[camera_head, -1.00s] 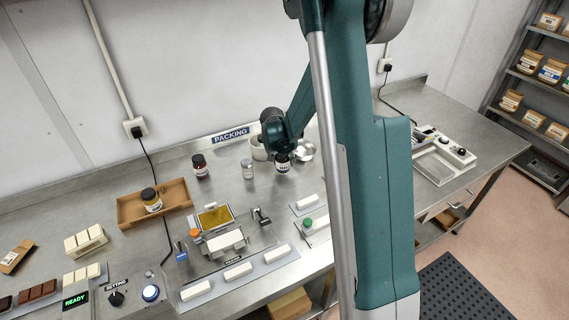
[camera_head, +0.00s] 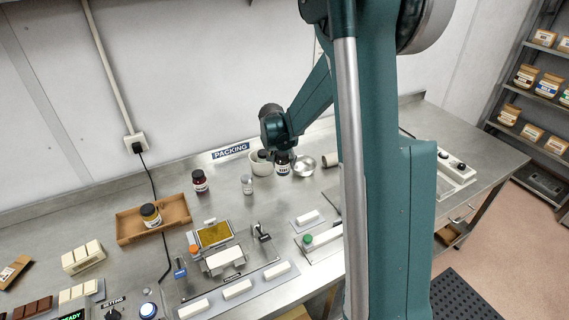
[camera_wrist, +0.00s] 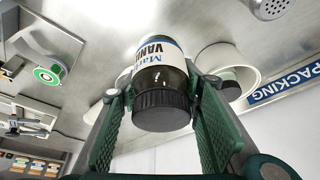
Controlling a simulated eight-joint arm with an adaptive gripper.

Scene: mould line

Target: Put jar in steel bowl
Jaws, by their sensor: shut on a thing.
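The jar (camera_head: 283,166) is dark with a white and blue label reading "VANI…". In the wrist view the jar (camera_wrist: 162,75) shows its black lid toward me. My gripper (camera_wrist: 155,100) is shut on it, one green-padded finger on each side. In the head view my gripper (camera_head: 281,153) holds the jar from above, and it appears raised off the bench. The shiny steel bowl (camera_head: 304,165) stands just right of the jar in the head view, its inside visible and looking empty. I cannot clearly make out the steel bowl in the wrist view.
A white bowl (camera_head: 257,167) with a dark thing in it stands close left of the jar. A small grey shaker (camera_head: 247,185) and a red-brown bottle (camera_head: 200,182) are further left. A beige cylinder (camera_head: 331,160) is right of the steel bowl. A wooden tray (camera_head: 178,211) holds another jar.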

